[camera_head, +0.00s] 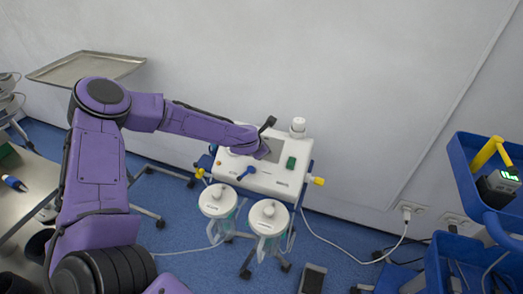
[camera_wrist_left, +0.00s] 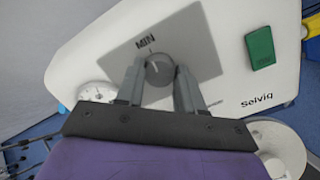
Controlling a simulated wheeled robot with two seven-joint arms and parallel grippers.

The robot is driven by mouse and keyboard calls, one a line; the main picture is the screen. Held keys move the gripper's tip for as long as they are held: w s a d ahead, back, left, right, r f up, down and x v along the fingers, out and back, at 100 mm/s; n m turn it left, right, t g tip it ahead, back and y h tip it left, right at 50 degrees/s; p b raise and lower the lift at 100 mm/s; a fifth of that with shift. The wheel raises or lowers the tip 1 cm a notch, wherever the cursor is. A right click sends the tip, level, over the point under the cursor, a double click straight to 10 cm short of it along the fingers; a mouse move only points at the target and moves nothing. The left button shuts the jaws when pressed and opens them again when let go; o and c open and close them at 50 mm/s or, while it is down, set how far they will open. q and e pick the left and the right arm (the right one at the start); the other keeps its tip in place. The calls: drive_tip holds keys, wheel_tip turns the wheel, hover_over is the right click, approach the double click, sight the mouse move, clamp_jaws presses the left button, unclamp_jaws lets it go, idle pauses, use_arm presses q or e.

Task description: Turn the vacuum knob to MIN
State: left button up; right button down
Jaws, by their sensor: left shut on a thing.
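The vacuum knob (camera_wrist_left: 159,70) is a round dark knob on a grey panel (camera_wrist_left: 202,50) of the white suction machine. The MIN label (camera_wrist_left: 145,41) is printed on the panel just beyond the knob. My left gripper (camera_wrist_left: 160,75) is shut on the knob, with one finger on each side of it. In the head view my left arm reaches over to the machine (camera_head: 285,178) and hides the knob. The machine also has a green switch (camera_wrist_left: 261,47) and a round white gauge (camera_wrist_left: 97,92). My right gripper is not in view.
Two white-lidded canisters (camera_head: 217,199) (camera_head: 268,216) hang at the machine's front. A metal tray (camera_head: 85,68) stands at the back left. A blue cart (camera_head: 462,190) stands at the right. A white cable (camera_head: 345,258) runs across the floor to a wall socket.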

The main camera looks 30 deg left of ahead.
use_arm(q)
drive_tip(key=shift+n+b, duration=0.3)
drive_tip(key=shift+n, duration=0.2)
drive_tip(key=o, duration=0.8)
drive_tip(key=shift+c, duration=0.2)
drive_tip(key=p+v, duration=0.1)
drive_tip(key=v, duration=0.9)
drive_tip(key=shift+s+d+r, duration=0.15)
drive_tip(key=shift+s+r, duration=0.05)
drive_tip(key=shift+r, duration=0.05)
